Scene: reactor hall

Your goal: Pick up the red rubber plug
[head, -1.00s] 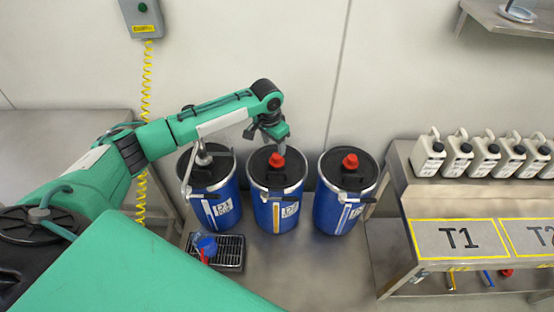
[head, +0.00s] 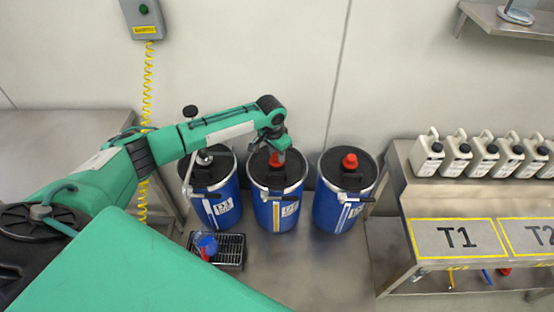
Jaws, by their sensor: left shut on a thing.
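A red rubber plug (head: 276,159) sits on the black lid of the middle blue drum (head: 274,207). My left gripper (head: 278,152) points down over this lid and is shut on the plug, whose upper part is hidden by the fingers. Another red plug (head: 350,161) stands on the lid of the right blue drum (head: 333,211). My right gripper is not in view.
The left drum (head: 216,207) carries a metal pump with a black knob (head: 190,111). A steel bench (head: 400,198) with several white canisters (head: 427,154) stands right.

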